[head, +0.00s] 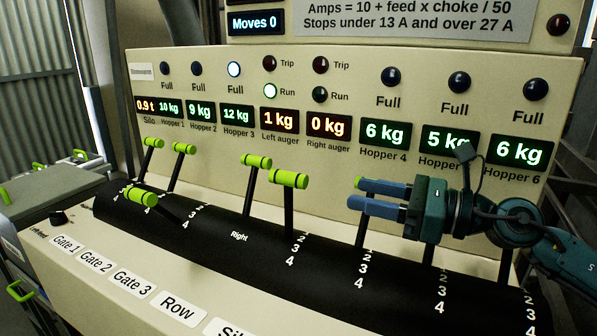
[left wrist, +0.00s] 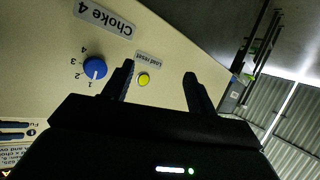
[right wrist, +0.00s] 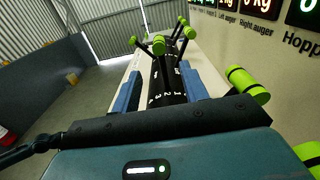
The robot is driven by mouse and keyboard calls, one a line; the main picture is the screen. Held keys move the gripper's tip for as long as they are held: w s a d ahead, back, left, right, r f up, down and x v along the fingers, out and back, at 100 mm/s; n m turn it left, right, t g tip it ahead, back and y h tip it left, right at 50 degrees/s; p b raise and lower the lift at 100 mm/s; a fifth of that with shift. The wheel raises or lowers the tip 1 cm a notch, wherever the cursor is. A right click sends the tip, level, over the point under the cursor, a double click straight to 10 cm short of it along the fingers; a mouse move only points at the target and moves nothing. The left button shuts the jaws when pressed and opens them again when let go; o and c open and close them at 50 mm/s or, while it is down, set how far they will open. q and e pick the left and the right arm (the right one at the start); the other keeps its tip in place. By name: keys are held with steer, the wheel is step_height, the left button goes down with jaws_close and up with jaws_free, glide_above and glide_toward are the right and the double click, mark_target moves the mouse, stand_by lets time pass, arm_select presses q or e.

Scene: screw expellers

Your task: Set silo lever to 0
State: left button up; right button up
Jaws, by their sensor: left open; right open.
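The silo lever (head: 288,179), judged by its place above the cut-off "Sil..." label (head: 235,330), has a lime handle on a black rod. My right gripper (head: 358,197) is open, right of this lever. Its blue fingers cover most of another lever's handle, which in the right wrist view (right wrist: 248,85) lies outside the right finger. Between the fingers there is only drum. My left gripper (left wrist: 158,75) is open, seen only in the left wrist view.
Several more lime-handled levers line the black drum (head: 215,225); one (head: 142,196) leans far forward. The silo display (head: 148,105) reads 0.9 t. In the left wrist view, a blue choke knob (left wrist: 95,68) and yellow button (left wrist: 143,79) lie close to the left fingers.

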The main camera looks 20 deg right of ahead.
mark_target(293, 179)
steer(key=shift+r+p+x, duration=0.15)
steer(key=shift+p+x, duration=0.25)
steer(key=shift+x, duration=0.8)
steer(key=shift+r+p+x, duration=0.1)
steer(key=shift+p+x, duration=0.25)
steer(key=shift+x, duration=0.9)
steer(key=p+x, duration=0.7)
steer(key=shift+a, duration=0.15)
steer(key=shift+w+a+f+p, duration=0.15)
steer(key=shift+w+a+p, duration=0.15)
steer(key=shift+w+p, duration=0.1)
arm_select(q)
steer(key=shift+m+g+y, duration=0.4)
steer(key=shift+m+g, duration=0.2)
steer(key=shift+m, duration=0.1)
steer(key=r, duration=0.2)
steer(key=a+r, duration=0.1)
steer(key=r, duration=0.1)
steer(key=shift+s, duration=0.2)
arm_select(e)
steer(key=shift+f, duration=0.1)
arm_select(q)
steer(key=shift+d, duration=0.2)
arm_select(e)
jaws_close()
